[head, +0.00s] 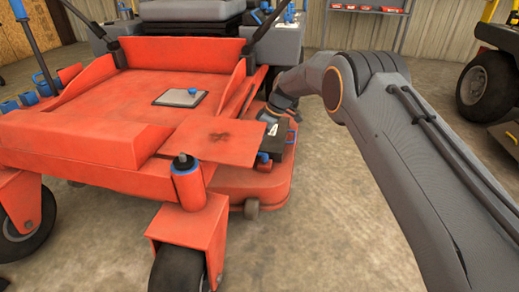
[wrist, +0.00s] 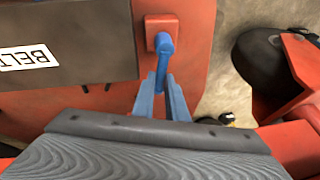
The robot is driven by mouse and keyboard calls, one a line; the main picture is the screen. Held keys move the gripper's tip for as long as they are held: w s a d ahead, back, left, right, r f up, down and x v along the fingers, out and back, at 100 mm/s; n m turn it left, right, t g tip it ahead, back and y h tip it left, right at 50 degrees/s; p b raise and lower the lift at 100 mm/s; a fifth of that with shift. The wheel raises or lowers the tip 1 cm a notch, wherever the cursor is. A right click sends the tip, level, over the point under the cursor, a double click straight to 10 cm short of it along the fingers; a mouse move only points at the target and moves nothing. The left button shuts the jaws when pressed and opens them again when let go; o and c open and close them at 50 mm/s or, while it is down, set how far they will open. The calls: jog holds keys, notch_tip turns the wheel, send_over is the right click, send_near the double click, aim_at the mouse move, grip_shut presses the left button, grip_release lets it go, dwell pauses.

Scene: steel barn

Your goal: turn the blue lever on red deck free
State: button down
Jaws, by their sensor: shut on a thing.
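In the wrist view a blue lever (wrist: 163,52) stands on a small red block on the red deck (wrist: 187,100). My gripper (wrist: 161,85) has its two blue-grey fingers closed on the near end of the lever, one on each side. The lever runs roughly straight up the picture from the fingertips to its rounded end on the block. In the head view my arm reaches down to the right side of the red deck (head: 240,186). There I cannot clearly make out the fingertips or the lever.
A dark cover (wrist: 75,45) with a white BELT label (wrist: 28,57) lies left of the lever. A black wheel (wrist: 262,75) is at the right. In the head view the red mower (head: 85,140) fills the left, with open concrete floor (head: 330,240) in front.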

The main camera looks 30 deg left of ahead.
jog(key=shift+s+d+f+n+b, duration=0.1)
jog(key=shift+s+f+n+b, duration=0.15)
jog(key=shift+n+b, duration=0.2)
jog(key=shift+r+n, duration=0.1)
jog(key=shift+n, duration=0.15)
jog(key=c, duration=1.8)
grip_release()
jog(key=shift+o, duration=0.2)
jog(key=shift+r, duration=0.15)
jog(key=p+v, duration=0.3)
jog(key=v, duration=0.4)
jog(key=shift+w+r, duration=0.2)
jog(key=shift+r, duration=0.1)
jog(key=shift+d, duration=0.1)
